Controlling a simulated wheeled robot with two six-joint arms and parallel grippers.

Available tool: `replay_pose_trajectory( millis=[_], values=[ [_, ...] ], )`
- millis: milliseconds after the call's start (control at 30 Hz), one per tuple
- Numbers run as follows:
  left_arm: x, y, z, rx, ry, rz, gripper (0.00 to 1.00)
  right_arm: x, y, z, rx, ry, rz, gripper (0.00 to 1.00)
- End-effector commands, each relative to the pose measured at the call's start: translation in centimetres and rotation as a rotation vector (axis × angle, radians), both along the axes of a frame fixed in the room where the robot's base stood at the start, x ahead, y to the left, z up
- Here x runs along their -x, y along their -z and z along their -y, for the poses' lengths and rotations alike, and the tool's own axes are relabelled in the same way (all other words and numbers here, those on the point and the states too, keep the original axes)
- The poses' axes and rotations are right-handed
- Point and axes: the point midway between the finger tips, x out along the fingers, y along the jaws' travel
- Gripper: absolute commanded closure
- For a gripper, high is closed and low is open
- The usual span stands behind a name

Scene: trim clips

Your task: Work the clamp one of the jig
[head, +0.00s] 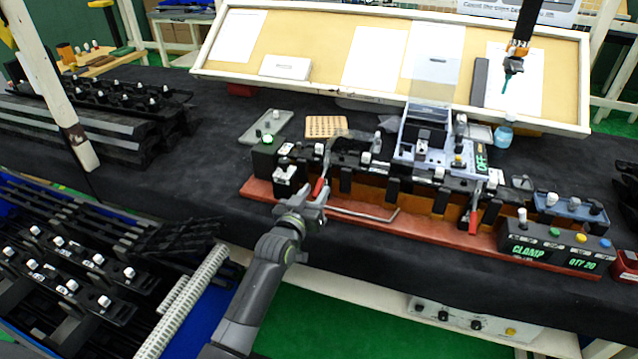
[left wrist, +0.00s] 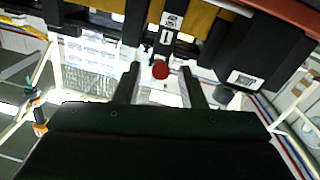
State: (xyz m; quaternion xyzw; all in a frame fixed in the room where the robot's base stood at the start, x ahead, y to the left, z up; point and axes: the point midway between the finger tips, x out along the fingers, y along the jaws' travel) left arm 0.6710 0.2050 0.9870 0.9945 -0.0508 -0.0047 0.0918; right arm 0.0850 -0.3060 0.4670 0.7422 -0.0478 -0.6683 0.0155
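The jig is a long assembly of black blocks on a red-brown base (head: 430,236) along the table's front. One clamp has a red handle (head: 319,187) near the jig's left end. A second clamp has a red handle (head: 473,221) further right. My left gripper (head: 318,202) is at the left red handle. In the left wrist view the left gripper (left wrist: 160,86) has its two fingers apart, with the round red handle end (left wrist: 160,70) between them and clear space on both sides. Contact cannot be told.
A green-lit box (head: 264,158) stands at the jig's left end. A display box (head: 550,247) reading CLAMP and QTY 20 stands at the right front. A bent metal rod (head: 365,216) runs along the jig's front. Racks of black trim parts (head: 75,270) lie at the left.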

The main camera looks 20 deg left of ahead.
Motion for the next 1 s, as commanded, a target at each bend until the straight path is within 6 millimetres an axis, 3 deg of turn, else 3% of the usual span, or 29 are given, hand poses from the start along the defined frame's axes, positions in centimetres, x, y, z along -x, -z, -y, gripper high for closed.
replay_pose_trajectory(
  millis=[300,700,1000],
  values=[
    [-2.9,-0.1,0.3,0.0,0.0,0.0,0.63,-0.1,-0.5,0.0,0.0,0.0,0.002,0.64],
    [-3.3,0.0,0.3,0.0,0.0,0.0,0.63,-0.1,-0.6,0.0,0.0,0.0,0.002,0.64],
    [-3.3,0.0,0.3,0.0,0.0,0.0,1.0,-0.1,-0.6,0.0,0.0,0.0,0.002,0.64]
  ],
)
